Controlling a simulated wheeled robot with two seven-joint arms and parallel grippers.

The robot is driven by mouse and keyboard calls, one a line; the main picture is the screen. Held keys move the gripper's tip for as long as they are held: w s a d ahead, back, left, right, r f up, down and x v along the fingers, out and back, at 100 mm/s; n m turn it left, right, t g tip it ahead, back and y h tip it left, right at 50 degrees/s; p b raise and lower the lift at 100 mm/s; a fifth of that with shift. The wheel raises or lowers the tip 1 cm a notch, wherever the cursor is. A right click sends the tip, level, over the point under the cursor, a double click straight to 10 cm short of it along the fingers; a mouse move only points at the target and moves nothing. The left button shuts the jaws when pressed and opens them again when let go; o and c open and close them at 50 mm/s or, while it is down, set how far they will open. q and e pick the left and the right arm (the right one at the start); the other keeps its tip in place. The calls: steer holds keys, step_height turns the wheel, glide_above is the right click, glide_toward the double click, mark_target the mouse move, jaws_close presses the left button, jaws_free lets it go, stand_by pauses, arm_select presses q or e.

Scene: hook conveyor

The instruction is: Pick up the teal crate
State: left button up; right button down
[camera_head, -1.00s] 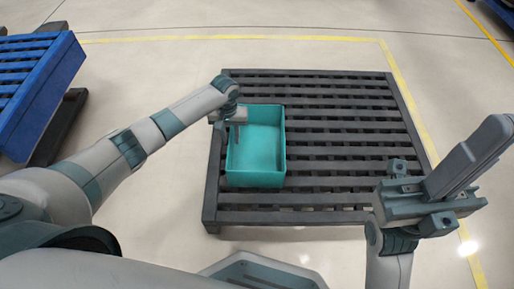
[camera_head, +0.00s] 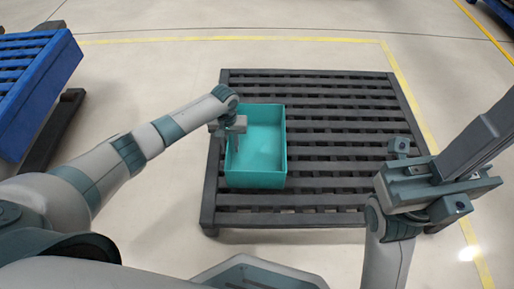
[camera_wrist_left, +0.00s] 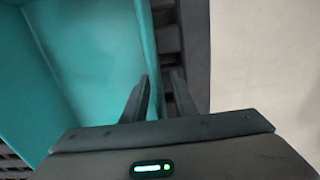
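The teal crate (camera_head: 262,178) is an open, empty-looking box standing upright on the left part of a dark slatted pallet (camera_head: 340,180). My left gripper (camera_head: 233,140) is at the crate's left wall, pointing down. In the left wrist view, the crate (camera_wrist_left: 85,60) fills the left side, and the left gripper's fingers (camera_wrist_left: 160,90) are apart, with the crate's wall edge seemingly between them. No firm contact shows. My right gripper (camera_head: 482,135) is raised at the right, away from the crate, its dark fingers angled up toward the picture's edge; their gap is not clear.
A blue pallet (camera_head: 35,85) rests on a dark support at the far left. A yellow line (camera_head: 230,38) on the pale floor runs behind and to the right of the dark pallet. The pallet's slats right of the crate are clear.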

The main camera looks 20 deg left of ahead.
arm_select(q)
jaws_close()
stand_by(1.4)
